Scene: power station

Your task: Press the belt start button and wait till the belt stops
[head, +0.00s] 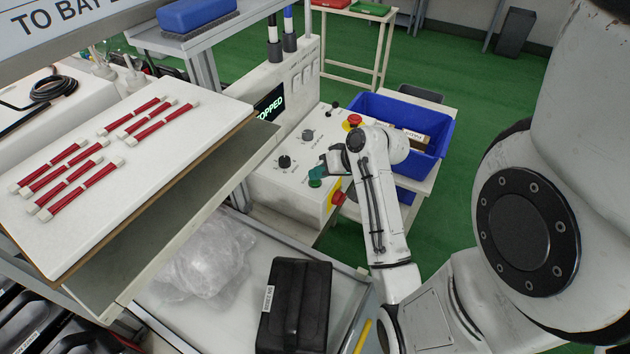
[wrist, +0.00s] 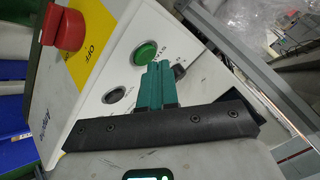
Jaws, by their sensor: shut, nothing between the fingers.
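The control box (head: 290,165) is white with knobs and buttons on its sloping top. The round green button (wrist: 145,53) lies just beyond my fingertips in the wrist view, and in the head view the green button (head: 316,183) shows just below my gripper (head: 318,172). My gripper's teal fingers (wrist: 158,66) are shut and empty, pointing at the panel beside the button. I cannot tell whether they touch it. A small screen (head: 270,103) on the box shows green letters, partly cut off, reading "OPPED".
A red knob on a yellow "OFF" plate (wrist: 68,29) sits close to the green button, and a black button (wrist: 113,95) is nearby. Another red knob (head: 353,120) is at the box's far end. A blue bin (head: 400,110) stands behind my arm. A shelf with red bundles (head: 75,180) is left.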

